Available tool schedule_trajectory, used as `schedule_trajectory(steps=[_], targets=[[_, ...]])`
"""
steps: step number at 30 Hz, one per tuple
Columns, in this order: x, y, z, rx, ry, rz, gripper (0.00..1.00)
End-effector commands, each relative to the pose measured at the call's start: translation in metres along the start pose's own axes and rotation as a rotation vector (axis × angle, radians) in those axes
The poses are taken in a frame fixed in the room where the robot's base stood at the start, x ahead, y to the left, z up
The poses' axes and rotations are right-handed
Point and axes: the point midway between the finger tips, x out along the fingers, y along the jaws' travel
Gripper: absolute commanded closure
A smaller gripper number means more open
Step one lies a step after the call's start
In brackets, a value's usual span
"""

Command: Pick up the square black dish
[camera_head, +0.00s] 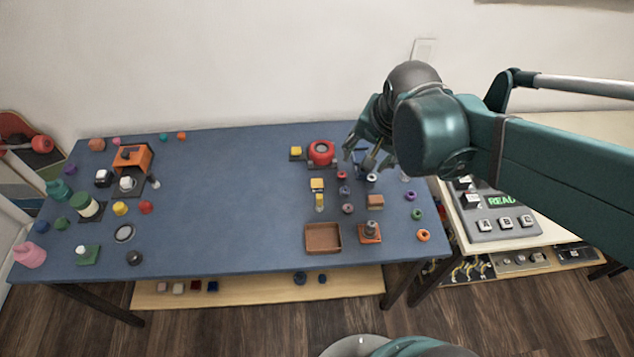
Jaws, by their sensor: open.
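I cannot clearly make out a square black dish. A square brown tray (323,250) lies near the front edge of the blue table, right of centre, and looks empty. A round grey dish (124,233) lies at the left. My gripper (362,158) is open and points down over the back right part of the table, beside a red round object (321,149). It seems to hold nothing. My gripper and arm hide part of the table's back right corner.
The middle of the blue table (230,205) is clear. Several small coloured parts crowd its right side. A control panel (497,215) sits on the right-hand bench.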

Motion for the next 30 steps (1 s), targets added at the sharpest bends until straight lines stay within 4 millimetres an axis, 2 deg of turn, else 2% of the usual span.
schedule_trajectory(steps=[13,30], targets=[[0.033,-0.038,-0.007,0.266,-0.081,0.068,0.55],[0.089,-0.080,0.000,0.603,-0.147,0.195,0.55]])
